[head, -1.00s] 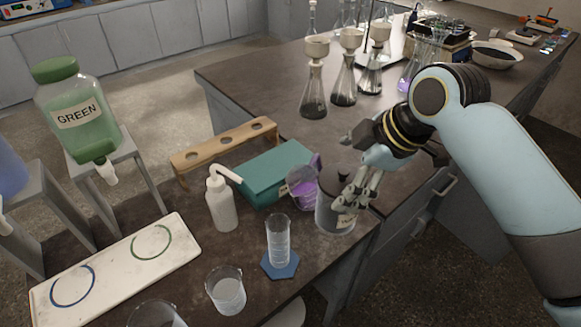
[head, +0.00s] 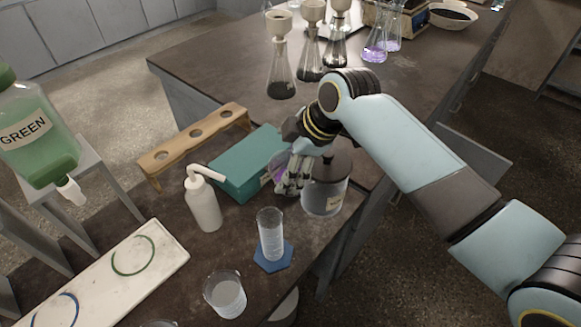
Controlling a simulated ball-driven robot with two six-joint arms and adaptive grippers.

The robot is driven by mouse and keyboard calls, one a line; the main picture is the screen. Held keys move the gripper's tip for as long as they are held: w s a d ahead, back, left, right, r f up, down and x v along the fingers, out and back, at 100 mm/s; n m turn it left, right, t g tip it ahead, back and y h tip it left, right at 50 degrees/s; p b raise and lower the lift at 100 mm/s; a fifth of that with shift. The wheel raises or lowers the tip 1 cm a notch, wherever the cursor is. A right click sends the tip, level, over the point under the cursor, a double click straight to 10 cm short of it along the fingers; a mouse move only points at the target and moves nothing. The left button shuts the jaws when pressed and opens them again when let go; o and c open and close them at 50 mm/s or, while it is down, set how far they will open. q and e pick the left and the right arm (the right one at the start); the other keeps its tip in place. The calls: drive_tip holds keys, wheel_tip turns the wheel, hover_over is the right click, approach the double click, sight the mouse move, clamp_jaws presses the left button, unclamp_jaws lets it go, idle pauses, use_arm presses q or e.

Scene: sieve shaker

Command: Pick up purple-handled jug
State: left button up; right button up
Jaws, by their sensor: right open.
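The purple-handled jug (head: 279,162) stands on the dark bench in front of the teal box, and only bits of purple show. My right gripper (head: 291,188) is in front of it and hides most of it. The gripper is open, with its fingers pointing down around or just before the jug; I cannot tell whether they touch it. My left gripper is not in view.
A lidded glass jar (head: 325,200) stands close right of my gripper. A teal box (head: 240,178) is behind, with a white wash bottle (head: 204,205) to the left. A graduated cylinder (head: 270,238) and a beaker (head: 226,298) stand in front.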

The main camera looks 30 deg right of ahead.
sight(278, 163)
drive_tip(key=x, duration=0.2)
drive_tip(key=shift+w+f, duration=0.15)
drive_tip(key=shift+f, duration=0.15)
drive_tip(key=c, duration=1.6)
drive_tip(key=shift+r, duration=0.1)
drive_tip(key=shift+c, duration=0.7)
